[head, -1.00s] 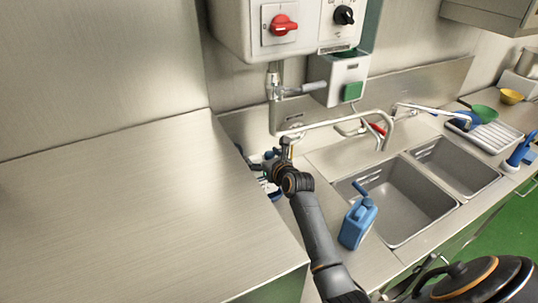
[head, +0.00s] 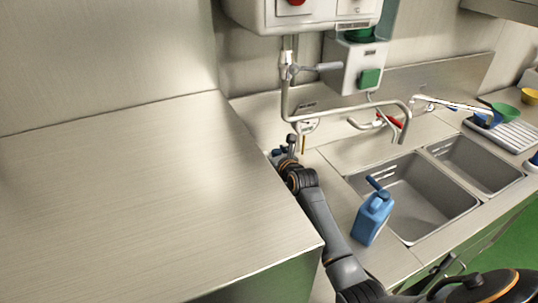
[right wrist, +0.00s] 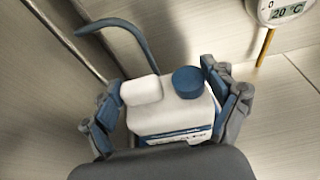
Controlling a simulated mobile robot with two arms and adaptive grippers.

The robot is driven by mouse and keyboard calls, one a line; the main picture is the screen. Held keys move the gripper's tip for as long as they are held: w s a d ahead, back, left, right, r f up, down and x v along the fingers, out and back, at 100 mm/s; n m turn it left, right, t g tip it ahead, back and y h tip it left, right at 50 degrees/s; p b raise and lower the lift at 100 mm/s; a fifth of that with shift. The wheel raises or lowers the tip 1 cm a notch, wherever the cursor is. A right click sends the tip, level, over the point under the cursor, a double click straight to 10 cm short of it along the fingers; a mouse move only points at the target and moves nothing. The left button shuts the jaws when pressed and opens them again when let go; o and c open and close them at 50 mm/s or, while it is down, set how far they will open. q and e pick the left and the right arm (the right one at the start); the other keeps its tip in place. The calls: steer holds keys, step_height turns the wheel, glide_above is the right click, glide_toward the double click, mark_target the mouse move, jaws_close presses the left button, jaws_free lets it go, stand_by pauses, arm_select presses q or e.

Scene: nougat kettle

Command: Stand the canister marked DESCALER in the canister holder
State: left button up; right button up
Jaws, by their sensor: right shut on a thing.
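In the right wrist view my right gripper (right wrist: 166,104) is shut on a white canister (right wrist: 172,115) with a blue cap (right wrist: 188,81). Its fingers press on both sides. The label is partly hidden and too blurred to read surely. In the head view my right gripper (head: 288,150) is at the far end of the counter, beside the tall steel block; the held canister is hidden there. A blue-grey curved piece (right wrist: 118,30) rises behind the canister in the wrist view. I cannot make out the canister holder. My left gripper is not in view.
A tall steel block (head: 140,190) borders the arm on the left. A blue jug (head: 372,218) stands right of my arm, before the sinks (head: 425,200). A bent pipe (head: 345,112) hangs above. A thermometer (right wrist: 285,10) reading 20 °C is close in the wrist view.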

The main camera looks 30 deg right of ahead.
steer(key=shift+r, duration=0.25)
steer(key=o, duration=1.6)
steer(key=shift+f, duration=0.25)
steer(key=shift+o, duration=0.2)
steer(key=shift+s+a, duration=0.1)
steer(key=shift+s, duration=0.05)
steer(key=shift+r, duration=0.1)
steer(key=b+v, duration=0.1)
steer(key=v, duration=1.1)
